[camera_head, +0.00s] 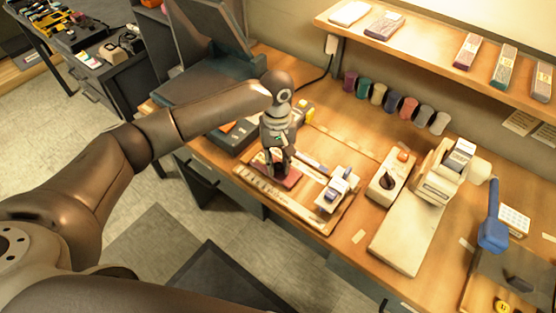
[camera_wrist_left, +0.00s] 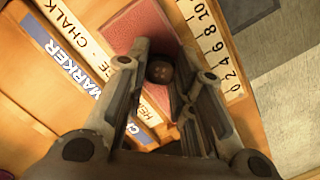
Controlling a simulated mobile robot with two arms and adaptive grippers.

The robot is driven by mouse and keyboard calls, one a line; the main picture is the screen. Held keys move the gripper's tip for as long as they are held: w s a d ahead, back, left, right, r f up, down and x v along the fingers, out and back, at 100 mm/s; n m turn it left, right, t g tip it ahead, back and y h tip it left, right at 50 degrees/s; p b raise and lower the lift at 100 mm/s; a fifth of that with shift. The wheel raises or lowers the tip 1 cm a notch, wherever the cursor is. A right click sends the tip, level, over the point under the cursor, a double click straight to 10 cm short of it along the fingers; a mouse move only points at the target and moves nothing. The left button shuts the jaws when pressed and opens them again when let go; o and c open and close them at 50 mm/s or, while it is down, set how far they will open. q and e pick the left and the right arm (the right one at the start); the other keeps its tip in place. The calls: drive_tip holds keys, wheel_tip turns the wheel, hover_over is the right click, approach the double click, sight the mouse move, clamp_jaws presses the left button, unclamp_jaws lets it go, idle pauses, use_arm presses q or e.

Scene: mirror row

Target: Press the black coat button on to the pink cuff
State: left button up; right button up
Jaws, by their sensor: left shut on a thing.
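The pink cuff (camera_head: 291,183) lies flat on the work board, partly hidden under my left gripper. In the left wrist view the cuff (camera_wrist_left: 122,27) shows as a reddish-pink patch beyond the fingers. My left gripper (camera_head: 279,172) points down over the cuff. The black coat button (camera_wrist_left: 160,72), dark and round with small holes, sits between the fingertips of my left gripper (camera_wrist_left: 165,75), which are shut on it. I cannot tell whether the button touches the cuff. My right gripper is not in view.
A ruler (camera_wrist_left: 213,45) runs along one side of the cuff; strips labelled chalk (camera_wrist_left: 92,50) and marker (camera_wrist_left: 65,62) lie on the other. A small white-and-blue device (camera_head: 337,190) stands right of the gripper. Several thread spools (camera_head: 377,93) line the wall. A sewing machine (camera_head: 437,178) stands further right.

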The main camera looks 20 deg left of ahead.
use_arm(q)
drive_tip(key=o, duration=1)
wheel_tip(320, 180, up, 12)
drive_tip(key=w, duration=0.1)
drive_tip(key=shift+w+a, duration=0.15)
drive_tip(key=shift+a, duration=0.1)
drive_tip(key=shift+f, duration=0.15)
